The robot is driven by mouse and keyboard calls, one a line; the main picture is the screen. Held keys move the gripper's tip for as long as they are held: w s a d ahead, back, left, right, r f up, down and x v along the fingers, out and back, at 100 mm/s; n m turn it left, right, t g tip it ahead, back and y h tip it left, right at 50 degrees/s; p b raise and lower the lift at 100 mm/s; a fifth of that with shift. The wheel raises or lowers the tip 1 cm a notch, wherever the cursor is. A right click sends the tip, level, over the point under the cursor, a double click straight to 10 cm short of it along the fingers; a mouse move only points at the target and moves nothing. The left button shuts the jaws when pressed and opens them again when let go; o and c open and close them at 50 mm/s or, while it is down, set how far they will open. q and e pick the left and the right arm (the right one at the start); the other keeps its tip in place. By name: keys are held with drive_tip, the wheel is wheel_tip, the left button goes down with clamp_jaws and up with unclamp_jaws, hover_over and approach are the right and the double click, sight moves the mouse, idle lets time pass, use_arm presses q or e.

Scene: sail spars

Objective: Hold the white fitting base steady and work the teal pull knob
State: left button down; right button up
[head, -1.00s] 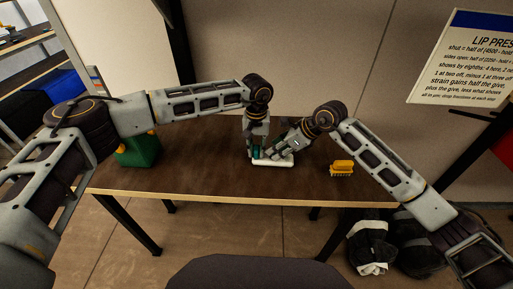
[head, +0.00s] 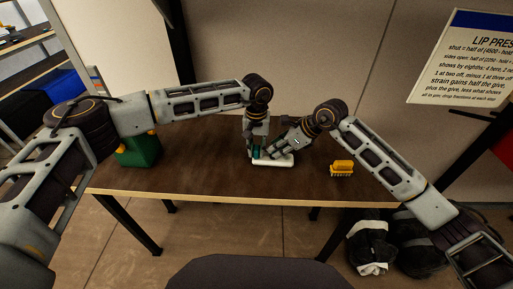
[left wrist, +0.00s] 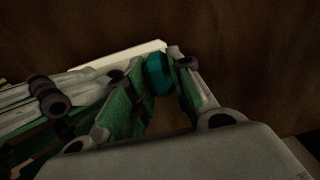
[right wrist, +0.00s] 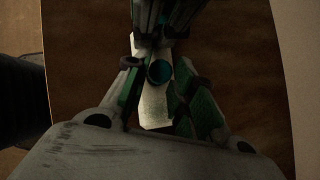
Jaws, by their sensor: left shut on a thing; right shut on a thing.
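The white fitting base (head: 278,163) lies flat near the middle of the table. The teal pull knob (head: 256,153) is at its left end. My left gripper (head: 254,151) comes down from above, and in the left wrist view its fingers close on the knob (left wrist: 158,75). My right gripper (head: 271,153) reaches in from the right, low over the base. In the right wrist view its fingers stand on both sides of the white base (right wrist: 155,108), with the knob (right wrist: 159,72) showing between them. The fingertips partly hide the contact.
A yellow brush (head: 342,168) lies on the table (head: 210,175) to the right. A green bin (head: 139,150) stands at the left, partly behind my left arm. The table's front edge is close to the base. A printed sign (head: 462,60) hangs at upper right.

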use_arm(q)
drive_tip(key=shift+f, duration=0.3)
use_arm(e)
drive_tip(key=shift+r, duration=0.35)
drive_tip(key=o, duration=1.1)
drive_tip(key=shift+d, duration=0.1)
drive_tip(key=v, duration=1.2)
use_arm(q)
drive_tip(key=shift+r, duration=0.1)
use_arm(e)
drive_tip(key=shift+s, duration=0.15)
use_arm(q)
drive_tip(key=c, duration=1.2)
unclamp_jaws()
drive_tip(key=shift+w, duration=0.1)
drive_tip(key=shift+o, duration=0.2)
drive_tip(key=shift+r, duration=0.15)
